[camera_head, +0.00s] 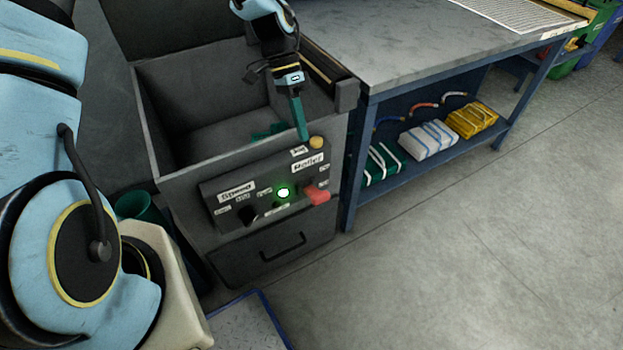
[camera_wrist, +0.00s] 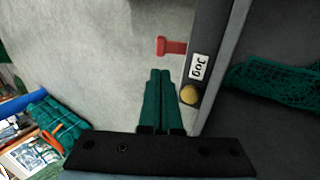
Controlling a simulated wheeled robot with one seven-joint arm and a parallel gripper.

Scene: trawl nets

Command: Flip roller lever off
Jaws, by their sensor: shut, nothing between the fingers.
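The red roller lever (camera_head: 317,195) sticks out from the right end of the control panel (camera_head: 232,212), beside the "Roller" label. It also shows in the wrist view (camera_wrist: 172,46), above the fingertips and apart from them. A round green light (camera_head: 283,192) glows on the panel. My gripper (camera_head: 301,138) has green fingers, closed together and empty, pointing down near the panel's upper right. In the wrist view my gripper (camera_wrist: 160,72) shows its fingers side by side, touching nothing that I can see.
A yellow-orange Jog button (camera_head: 316,142) sits close to my fingertips, also visible in the wrist view (camera_wrist: 189,94). A black knob (camera_head: 249,215) is on the panel's left. A grey workbench (camera_head: 400,45) stands at right with bundles on its shelf. The floor at front right is clear.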

